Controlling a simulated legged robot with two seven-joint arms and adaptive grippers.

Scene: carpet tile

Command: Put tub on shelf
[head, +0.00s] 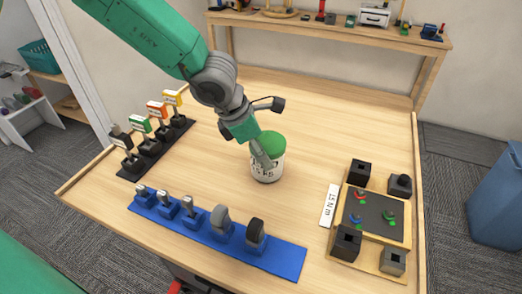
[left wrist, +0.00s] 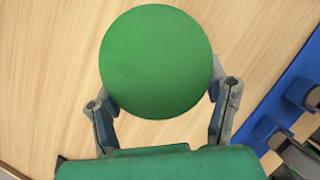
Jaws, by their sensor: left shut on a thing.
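The tub (head: 266,168) is white with dark print and a green lid, and stands upright on the wooden table in the head view. Its round green lid (left wrist: 156,62) fills the upper middle of the left wrist view. My left gripper (head: 262,155) comes down from the upper left and is shut on the tub, with one finger on each side in the left wrist view (left wrist: 160,105). The shelf (head: 335,33) is a wooden ledge raised behind the table's back edge. My right gripper is not in view.
A blue mat (head: 275,256) with several upright tools lies along the front. A black strip (head: 133,165) with several labelled holders stands at the left. A wooden box (head: 395,229) with black blocks stands at the right. Several small items, including a white case (head: 374,15), stand on the shelf.

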